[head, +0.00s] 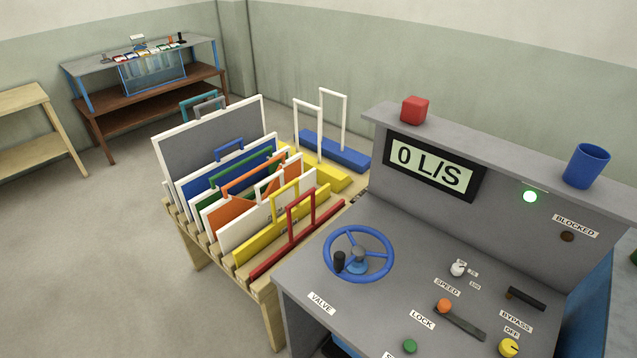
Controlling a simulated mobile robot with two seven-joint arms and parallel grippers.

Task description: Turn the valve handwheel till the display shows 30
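The valve handwheel (358,254) is a blue spoked wheel with a black knob, on the sloping top of a grey console, above a label reading VALVE. The display (431,166) on the console's upright panel reads 0 L/S in dark characters on pale green. Neither of my grippers shows in the head view, and nothing touches the wheel.
The console (400,230) also carries an orange-knobbed lever (459,318), a green button (410,346), a yellow knob (509,347) and a lit green lamp (530,196). A red cube (414,110) and blue cup (586,165) stand on its ledge. A rack of coloured panels stands left.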

